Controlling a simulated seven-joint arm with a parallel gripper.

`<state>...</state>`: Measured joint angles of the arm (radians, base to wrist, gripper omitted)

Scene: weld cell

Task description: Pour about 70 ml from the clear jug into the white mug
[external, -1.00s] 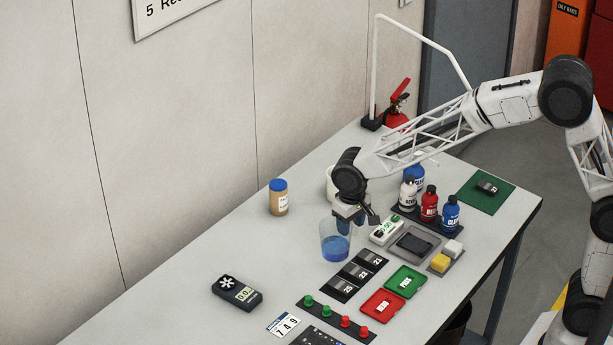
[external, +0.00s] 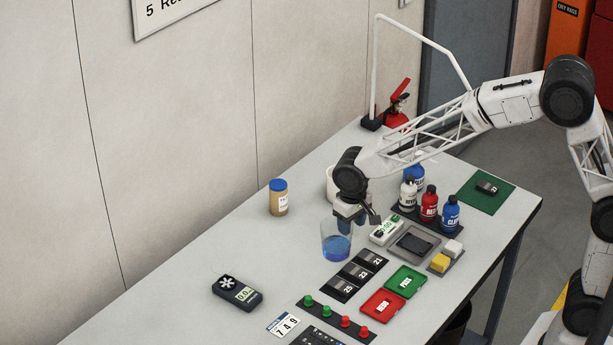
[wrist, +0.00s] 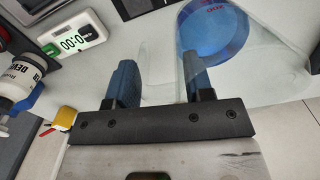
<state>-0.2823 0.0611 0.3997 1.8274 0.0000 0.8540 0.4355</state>
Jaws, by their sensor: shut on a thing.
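The clear jug (external: 337,243), with blue liquid in its lower part, is near the middle of the bench in the external view. In the wrist view the blue liquid and clear wall of the jug (wrist: 214,32) show at the top. My gripper (external: 349,219) is at the jug's far side, its blue fingers shut on the jug; the wrist view shows clear material between the fingers (wrist: 158,80). A white vessel, seemingly the white mug (external: 330,184), stands behind my wrist, mostly hidden by it. I cannot tell whether the jug touches the bench.
A white meter with a green display (external: 386,230) and a dark scale-like pad (external: 415,242) lie right of the jug. Several bottles (external: 429,206) stand beyond them. Dark numbered blocks (external: 355,272) lie in front. A blue-lidded jar (external: 278,197) stands left; the bench around it is clear.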

